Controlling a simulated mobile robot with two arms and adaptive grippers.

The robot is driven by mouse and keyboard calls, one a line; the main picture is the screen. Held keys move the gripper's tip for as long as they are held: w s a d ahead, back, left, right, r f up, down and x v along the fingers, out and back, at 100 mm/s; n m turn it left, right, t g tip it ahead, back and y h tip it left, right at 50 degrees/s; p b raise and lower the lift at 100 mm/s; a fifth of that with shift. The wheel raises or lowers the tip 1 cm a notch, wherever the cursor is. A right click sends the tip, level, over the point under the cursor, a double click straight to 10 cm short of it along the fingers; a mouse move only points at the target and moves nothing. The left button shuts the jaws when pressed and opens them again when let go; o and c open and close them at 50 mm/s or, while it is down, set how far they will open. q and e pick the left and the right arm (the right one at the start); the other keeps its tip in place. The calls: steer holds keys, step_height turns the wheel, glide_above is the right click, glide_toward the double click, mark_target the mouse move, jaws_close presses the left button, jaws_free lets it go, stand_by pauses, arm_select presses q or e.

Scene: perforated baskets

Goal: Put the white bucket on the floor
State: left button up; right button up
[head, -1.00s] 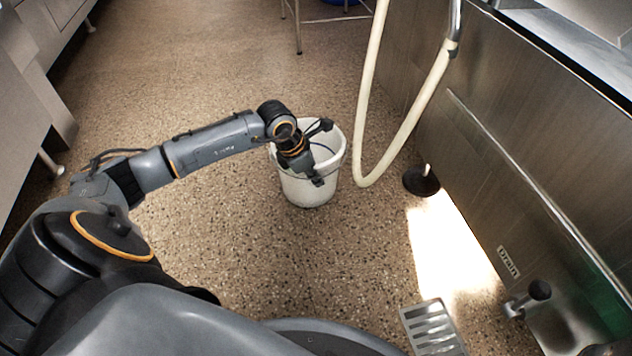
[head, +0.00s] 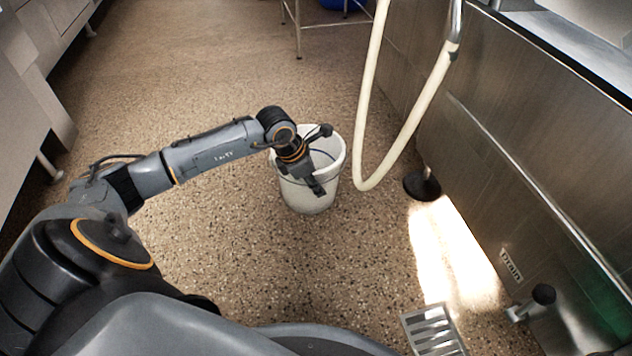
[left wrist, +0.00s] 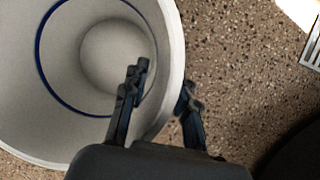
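The white bucket (head: 303,199) stands upright on the speckled floor (head: 230,255), in the middle of the head view. It looks empty, with a thin blue ring inside. My left gripper (head: 317,188) is at the bucket's near right rim. In the left wrist view, the bucket (left wrist: 62,140) fills the left side. The left gripper (left wrist: 163,82) straddles the wall there, one finger inside and one outside. The fingers are apart, with a gap wider than the wall. Whether a finger touches the wall is unclear. My right gripper is not in view.
A cream hose (head: 366,110) hangs in a loop just right of the bucket. A steel counter (head: 520,150) with a round black foot (head: 423,185) stands at right. A floor grate (head: 432,330) lies at the front. Floor left of the bucket is clear.

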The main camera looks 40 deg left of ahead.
arm_select(q)
steer(key=p+v, duration=0.7)
steer(key=v, duration=0.4)
steer(key=shift+r, duration=0.4)
steer(key=shift+s, duration=0.1)
